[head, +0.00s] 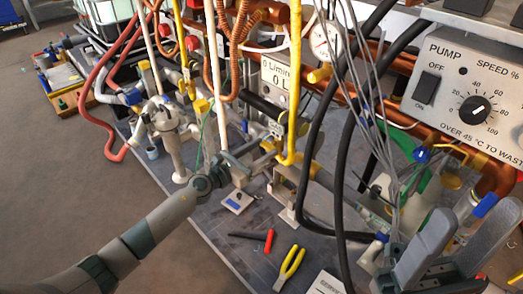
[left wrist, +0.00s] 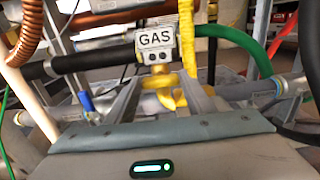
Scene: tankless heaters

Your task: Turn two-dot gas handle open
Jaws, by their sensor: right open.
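The gas valve carries a white GAS tag (left wrist: 157,42) with two black dots, seen in the left wrist view. Below the tag is a yellow handle (left wrist: 172,91). My left gripper (left wrist: 165,84) is open, with a grey finger on each side of the handle; I cannot tell whether either finger touches it. In the head view my left gripper (head: 268,154) reaches in among the pipes, and the handle is hard to make out there. My right gripper (head: 472,218) is open and empty at the lower right, fingers pointing up.
A pump control box (head: 472,95) is at the upper right. Black hoses (head: 338,180) and grey cables hang right of my left gripper. Yellow-handled pliers (head: 289,268) and a red-and-black tool (head: 268,240) lie on the grey bench top. A yellow hose (head: 293,90) hangs close by.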

